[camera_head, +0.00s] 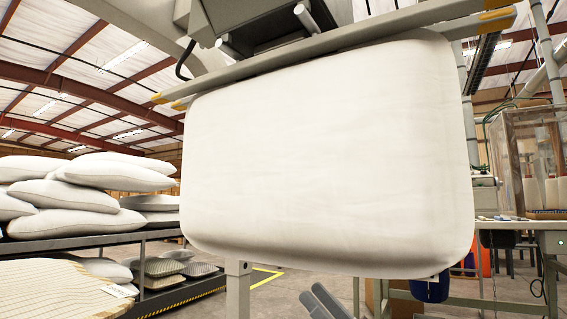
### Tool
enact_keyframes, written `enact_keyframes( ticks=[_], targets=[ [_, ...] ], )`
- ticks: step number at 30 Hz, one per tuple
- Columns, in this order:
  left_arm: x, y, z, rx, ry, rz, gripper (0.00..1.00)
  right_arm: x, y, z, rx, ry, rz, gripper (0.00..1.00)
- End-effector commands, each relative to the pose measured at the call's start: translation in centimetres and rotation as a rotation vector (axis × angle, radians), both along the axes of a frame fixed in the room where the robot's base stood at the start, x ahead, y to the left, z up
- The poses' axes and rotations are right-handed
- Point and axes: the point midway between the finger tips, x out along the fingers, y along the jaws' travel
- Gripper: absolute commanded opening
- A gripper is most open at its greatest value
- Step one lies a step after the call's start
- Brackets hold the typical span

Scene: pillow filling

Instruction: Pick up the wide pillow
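A wide white pillow (325,160) fills the middle of the head view. It hangs upright, its top edge along a grey bar (350,38) of the machine above. Its lower edge hangs free and its face looks smooth and full. My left gripper (325,300) shows only as two dark grey, tilted pieces at the bottom centre, below the pillow and apart from it in the picture. Its opening cannot be made out, and I see nothing held in it. My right gripper is not in view.
At the left, a dark rack (70,243) carries several stacked white pillows (100,173), with striped cushions (160,266) on its lower shelf. A grey post (238,290) stands below the pillow. At the right are a table (525,225) and a clear-walled box (527,160).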

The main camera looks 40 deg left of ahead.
Motion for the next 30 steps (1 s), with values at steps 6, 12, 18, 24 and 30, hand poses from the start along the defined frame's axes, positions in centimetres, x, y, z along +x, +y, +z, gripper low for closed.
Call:
enact_keyframes(
  ticks=[6,12,18,24,30],
  targets=[
    [-0.3,2.5,2.8,-0.001,0.001,0.003,0.40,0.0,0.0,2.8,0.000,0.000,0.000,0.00],
    [-0.6,4.7,4.2,-0.002,0.000,0.003,0.40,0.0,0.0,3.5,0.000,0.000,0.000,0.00],
    [-0.8,6.7,5.9,-0.002,0.000,0.003,0.40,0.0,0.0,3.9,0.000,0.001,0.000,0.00],
    [-0.8,7.7,6.7,-0.001,0.002,0.002,0.40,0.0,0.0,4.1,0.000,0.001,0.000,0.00],
    [-0.8,7.8,6.8,-0.001,0.003,0.000,0.40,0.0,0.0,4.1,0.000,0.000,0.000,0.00]
  ],
)
